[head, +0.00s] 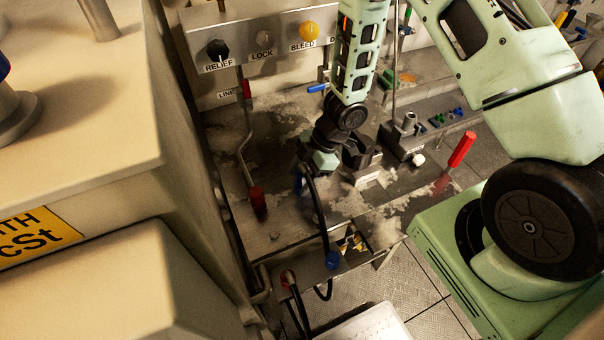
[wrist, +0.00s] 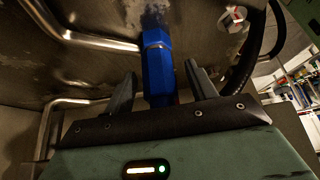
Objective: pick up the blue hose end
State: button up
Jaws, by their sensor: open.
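The blue hose end (wrist: 158,72) is a blue cylinder with a metal ring near its far end. In the wrist view it stands between the two dark fingers of my gripper (wrist: 161,72). The fingers are apart, with a visible gap on each side of it. In the head view a small blue part (head: 298,180) shows beside my gripper (head: 307,172), at the top of a black hose (head: 320,215). My arm and gripper hide much of this area, and the fingertips are hard to make out there.
A worn metal bench surrounds the gripper. A red-handled lever (head: 461,150) stands to the right, and a red-capped part (head: 258,202) to the left. A labelled knob panel (head: 262,45) is behind.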

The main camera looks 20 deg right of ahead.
grip_shut()
notch_tip(320, 180, up, 10)
jog(key=shift+r+p, duration=0.1)
jog(key=shift+p, duration=0.6)
